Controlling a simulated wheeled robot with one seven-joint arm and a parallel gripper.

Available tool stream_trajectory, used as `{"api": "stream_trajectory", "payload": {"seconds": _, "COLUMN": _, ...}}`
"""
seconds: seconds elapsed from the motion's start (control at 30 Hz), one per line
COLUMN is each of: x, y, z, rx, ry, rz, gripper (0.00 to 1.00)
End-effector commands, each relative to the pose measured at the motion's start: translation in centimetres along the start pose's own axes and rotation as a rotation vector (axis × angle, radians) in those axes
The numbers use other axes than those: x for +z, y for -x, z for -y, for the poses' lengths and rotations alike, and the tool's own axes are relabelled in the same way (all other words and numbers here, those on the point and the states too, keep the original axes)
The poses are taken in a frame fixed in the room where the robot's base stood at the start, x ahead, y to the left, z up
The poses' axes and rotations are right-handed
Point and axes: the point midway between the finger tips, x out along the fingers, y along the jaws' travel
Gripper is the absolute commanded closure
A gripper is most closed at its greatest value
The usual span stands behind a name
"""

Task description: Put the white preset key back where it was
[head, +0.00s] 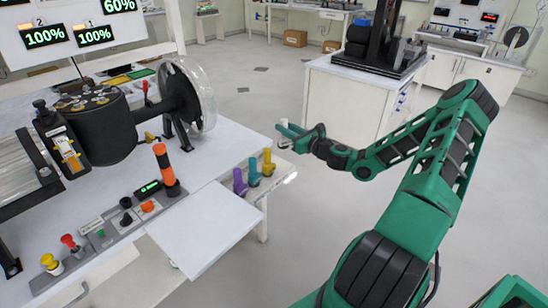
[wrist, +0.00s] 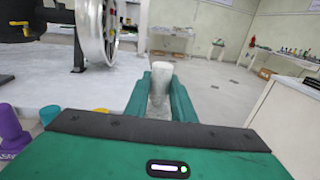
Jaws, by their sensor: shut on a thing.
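My gripper (head: 289,134) is shut on the white preset key (wrist: 160,85), which stands upright between the green fingers in the wrist view. In the head view the white key (head: 284,127) is small and partly hidden by the fingers. The gripper is held out over the floor, beyond the right edge of the bench. A purple key (head: 240,183), a middle key (head: 254,172) and a yellow key (head: 268,162) stand in a row at the bench's right edge. The wrist view shows purple (wrist: 10,132), green (wrist: 48,115) and yellow keys at lower left.
The bench (head: 225,145) carries a large clear wheel (head: 190,95) on a black motor rig, an orange-and-black stack light (head: 165,170) and a control panel with knobs. A white flat panel (head: 205,228) lies at the front. A white cabinet (head: 345,105) stands behind my gripper.

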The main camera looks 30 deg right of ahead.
Motion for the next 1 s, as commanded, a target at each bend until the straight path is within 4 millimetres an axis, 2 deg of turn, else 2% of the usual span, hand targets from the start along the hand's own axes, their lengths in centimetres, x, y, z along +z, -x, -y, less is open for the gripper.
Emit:
{"api": "stream_trajectory", "payload": {"seconds": 0.1, "x": -2.0, "y": -0.7, "z": -1.3, "rx": 0.016, "ry": -0.007, "rz": 0.000, "gripper": 0.97}}
{"api": "stream_trajectory", "payload": {"seconds": 0.23, "x": -3.8, "y": -1.1, "z": -1.9, "rx": 0.024, "ry": -0.005, "rz": 0.001, "gripper": 0.97}}
{"api": "stream_trajectory", "payload": {"seconds": 0.53, "x": -5.7, "y": -1.3, "z": -2.4, "rx": 0.031, "ry": -0.003, "rz": 0.001, "gripper": 0.97}}
{"api": "stream_trajectory", "payload": {"seconds": 0.77, "x": -8.6, "y": -1.4, "z": -2.5, "rx": 0.031, "ry": -0.004, "rz": 0.000, "gripper": 0.97}}
{"api": "stream_trajectory", "payload": {"seconds": 1.0, "x": -9.0, "y": -1.3, "z": -2.5, "rx": 0.032, "ry": -0.001, "rz": 0.001, "gripper": 0.97}}
